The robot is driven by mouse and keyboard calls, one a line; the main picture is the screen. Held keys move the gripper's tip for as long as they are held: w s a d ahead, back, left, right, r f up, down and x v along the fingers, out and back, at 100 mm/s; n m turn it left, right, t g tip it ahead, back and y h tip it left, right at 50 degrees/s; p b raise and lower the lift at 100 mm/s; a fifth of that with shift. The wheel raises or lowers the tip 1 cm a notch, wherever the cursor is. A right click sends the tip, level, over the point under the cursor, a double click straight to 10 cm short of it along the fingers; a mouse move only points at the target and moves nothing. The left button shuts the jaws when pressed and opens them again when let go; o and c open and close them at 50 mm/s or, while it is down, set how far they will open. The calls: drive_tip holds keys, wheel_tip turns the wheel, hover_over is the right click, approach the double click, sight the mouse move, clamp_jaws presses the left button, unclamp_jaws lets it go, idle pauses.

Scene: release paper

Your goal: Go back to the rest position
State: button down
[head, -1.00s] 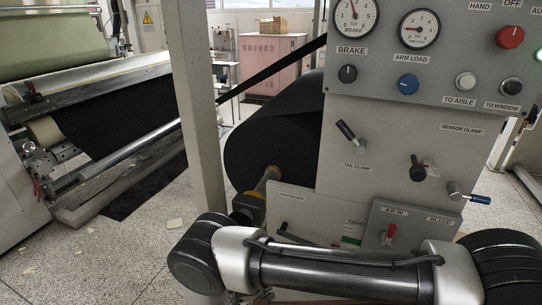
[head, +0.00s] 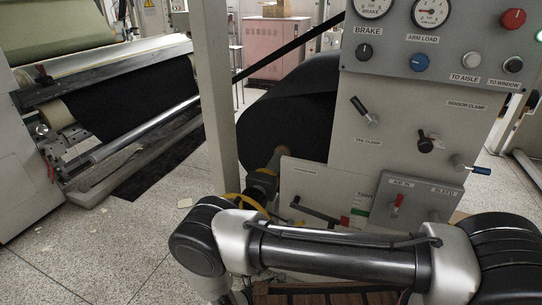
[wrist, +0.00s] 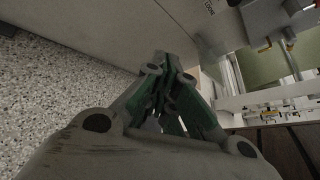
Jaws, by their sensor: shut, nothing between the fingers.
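My gripper (wrist: 168,68) shows in the wrist view with its fingers together at the tips and nothing between them. It is apart from any control. In the head view my arm lies folded across the bottom, in front of the control panel (head: 458,62), and the gripper itself is out of that picture. In the wrist view a grey machine face (wrist: 110,28) fills the upper left behind the fingers.
The panel carries a red knob (head: 513,19), a blue knob (head: 419,62) and a blue-handled lever (head: 473,168). A black roll (head: 285,118) sits left of it, behind a grey post (head: 214,100). Open speckled floor (head: 110,245) lies at lower left.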

drive_tip(key=d+r+m+g+y, duration=0.1)
drive_tip(key=d+r+m+g, duration=0.45)
drive_tip(key=r, duration=0.75)
drive_tip(key=d+r+m+g+y, duration=0.1)
drive_tip(key=d+r+m+g, duration=0.15)
drive_tip(key=r+m, duration=0.8)
drive_tip(key=d+r+m+g+y, duration=0.25)
drive_tip(key=d+r+m, duration=0.25)
drive_tip(key=r, duration=1)
drive_tip(key=s+d+r+m+t+y, duration=0.3)
drive_tip(key=s+d+r+m, duration=0.2)
drive_tip(key=d+r, duration=0.5)
drive_tip(key=s+d+r+m+t+y, duration=0.3)
drive_tip(key=s+d+r+m, duration=0.3)
drive_tip(key=d+r, duration=0.4)
wheel_tip(320, 180, up, 3)
drive_tip(key=shift+s+f+m, duration=0.1)
drive_tip(key=shift+s+m, duration=0.1)
drive_tip(key=shift+m, duration=0.5)
drive_tip(key=shift+d, duration=0.1)
